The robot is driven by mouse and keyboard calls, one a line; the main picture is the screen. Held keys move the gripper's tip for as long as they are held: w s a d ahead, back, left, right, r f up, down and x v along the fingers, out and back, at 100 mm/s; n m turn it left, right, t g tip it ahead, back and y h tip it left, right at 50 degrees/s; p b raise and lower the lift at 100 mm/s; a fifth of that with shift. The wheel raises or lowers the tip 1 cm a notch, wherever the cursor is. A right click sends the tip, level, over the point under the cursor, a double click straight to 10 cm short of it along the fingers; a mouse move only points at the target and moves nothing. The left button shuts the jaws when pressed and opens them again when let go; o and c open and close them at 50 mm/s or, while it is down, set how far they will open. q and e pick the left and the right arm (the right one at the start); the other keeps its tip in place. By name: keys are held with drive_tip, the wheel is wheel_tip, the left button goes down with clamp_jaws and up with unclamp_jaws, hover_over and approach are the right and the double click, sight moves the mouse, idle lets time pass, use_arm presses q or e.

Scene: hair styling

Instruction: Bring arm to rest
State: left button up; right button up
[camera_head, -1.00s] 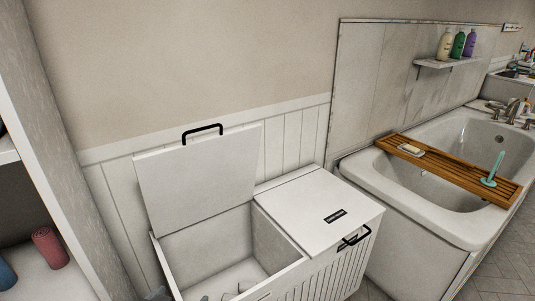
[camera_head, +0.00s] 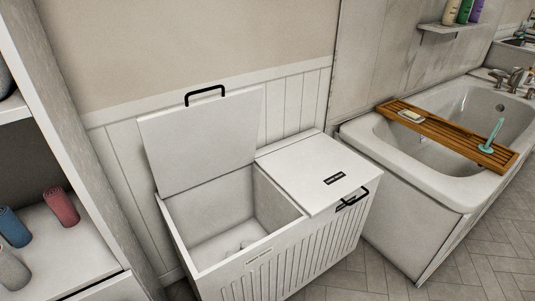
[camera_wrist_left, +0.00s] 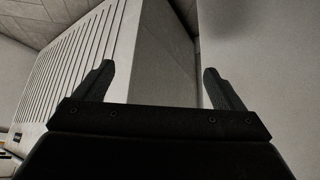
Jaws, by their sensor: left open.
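My left gripper (camera_wrist_left: 160,88) shows in the left wrist view with its two dark fingers wide apart and nothing between them. Beyond the fingers is the slatted side of a white cabinet (camera_wrist_left: 85,62), with a plain pale surface to the right. Neither gripper shows in the head view. There, a white two-part hamper (camera_head: 290,255) stands against the panelled wall. Its left lid (camera_head: 203,140) is raised and its right lid (camera_head: 310,165) is closed. A small pale thing lies at the bottom of the open left compartment, too small to tell what.
A bathtub (camera_head: 440,185) with a wooden tray (camera_head: 440,133) across it stands to the right. A shelf unit with rolled towels (camera_head: 62,207) is at the left edge. The tiled floor (camera_head: 455,265) at the lower right is clear.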

use_arm(q)
drive_tip(key=s+a+f+n+g+y, duration=0.1)
drive_tip(key=s+a+f+g, duration=0.2)
drive_tip(key=s+f, duration=0.65)
drive_tip(key=s+a+f+g, duration=0.25)
drive_tip(key=s+f, duration=0.45)
drive_tip(key=s, duration=0.6)
drive_tip(key=s+r+p, duration=0.6)
drive_tip(key=r+p, duration=0.2)
drive_tip(key=p, duration=0.4)
drive_tip(key=shift+s, duration=0.3)
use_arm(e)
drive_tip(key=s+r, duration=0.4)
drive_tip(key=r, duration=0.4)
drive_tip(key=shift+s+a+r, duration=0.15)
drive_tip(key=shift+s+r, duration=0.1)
use_arm(q)
drive_tip(key=shift+a+f, duration=0.1)
